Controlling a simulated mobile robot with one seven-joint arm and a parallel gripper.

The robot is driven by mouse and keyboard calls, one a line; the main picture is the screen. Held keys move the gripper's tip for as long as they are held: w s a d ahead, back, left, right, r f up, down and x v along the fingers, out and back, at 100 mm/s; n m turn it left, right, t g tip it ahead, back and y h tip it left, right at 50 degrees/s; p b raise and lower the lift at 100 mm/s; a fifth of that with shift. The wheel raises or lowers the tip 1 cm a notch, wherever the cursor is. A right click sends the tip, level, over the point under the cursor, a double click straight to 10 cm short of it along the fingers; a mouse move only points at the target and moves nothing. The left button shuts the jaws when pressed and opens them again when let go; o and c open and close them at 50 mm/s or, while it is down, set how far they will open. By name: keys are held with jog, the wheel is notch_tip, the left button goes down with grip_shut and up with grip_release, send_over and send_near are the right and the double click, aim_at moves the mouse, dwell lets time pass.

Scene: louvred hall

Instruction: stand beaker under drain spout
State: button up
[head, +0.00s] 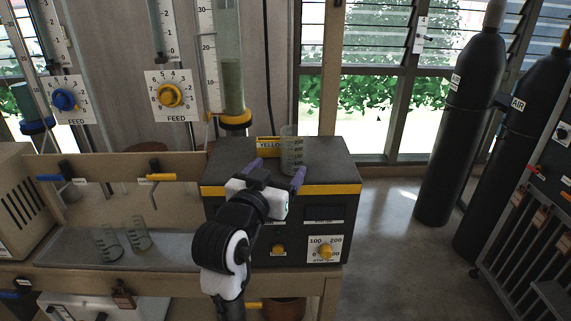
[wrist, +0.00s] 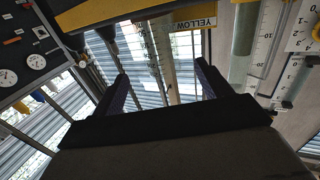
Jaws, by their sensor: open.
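A clear graduated beaker (head: 291,152) stands upright on top of a black box (head: 330,158) with a yellow stripe, beside a yellow label reading YELLOW. My gripper (head: 274,173) is open in front of the box's top edge, with its purple fingers spread. The beaker appears just beyond the fingers; I cannot tell whether it is between them. The wrist view shows both fingers (wrist: 162,82) apart, with the label (wrist: 194,23) beyond.
Two more clear beakers (head: 108,243) (head: 138,234) stand on the grey tray (head: 185,252) at left. Tall columns with FEED dials (head: 170,95) rise behind the bench. Dark gas cylinders (head: 470,130) and a panel rack stand at right. The floor between is clear.

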jog(key=shift+v, duration=0.8)
